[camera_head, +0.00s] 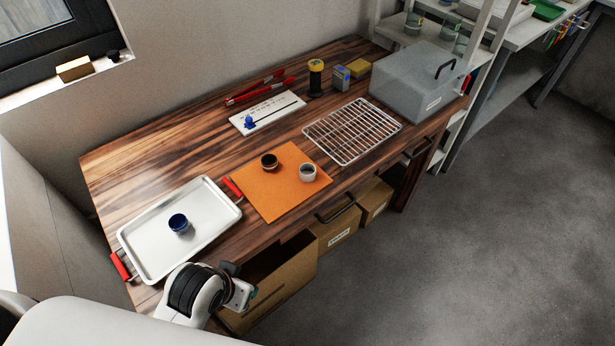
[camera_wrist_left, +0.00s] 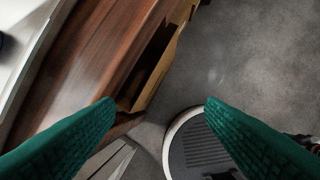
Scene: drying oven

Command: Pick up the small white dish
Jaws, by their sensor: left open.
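The small white dish (camera_head: 308,173) is a short round cup with a dark inside. It stands upright on the right part of the orange mat (camera_head: 268,205), near the table's front edge. My left gripper shows in the left wrist view (camera_wrist_left: 160,105) with its two green fingers wide apart and nothing between them. In the head view, my left wrist is at the table's front left corner, left of and nearer than the dish, well apart from it; the fingertips are not clear there. The dish is not in the left wrist view. My right gripper is not in view.
A black dish (camera_head: 269,161) stands on the mat, close left of the white one. A white tray (camera_head: 208,198) with red handles holds a blue dish (camera_head: 179,224).

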